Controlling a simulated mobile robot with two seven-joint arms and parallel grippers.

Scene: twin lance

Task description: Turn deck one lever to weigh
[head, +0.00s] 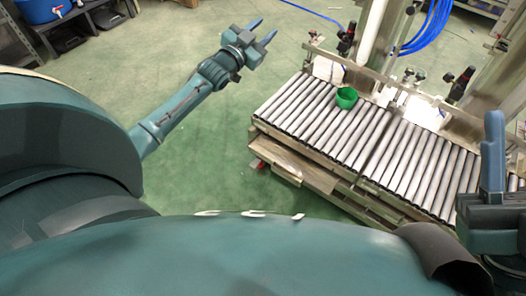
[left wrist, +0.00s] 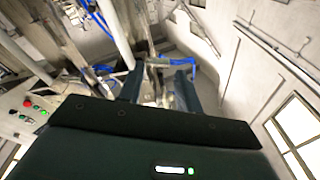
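The roller deck (head: 310,112) stands at the right of the head view, with a green cup (head: 346,97) on its rollers. Dark upright fittings show at its back edge, one near the left post (head: 346,42) and one farther right (head: 460,86). A small red part (head: 258,163) shows at its front left corner. I cannot tell which of these is the deck one lever. My left gripper (head: 265,31) is open and empty, above the floor left of the deck. My right gripper (head: 494,150) is at the right edge, with one finger clearly visible.
Metal posts (head: 373,35) and a blue hose (head: 428,30) stand behind the deck. The green floor (head: 205,150) left of it is clear. Shelving with bins (head: 60,25) is at the far left. The left wrist view shows a button panel (left wrist: 28,112).

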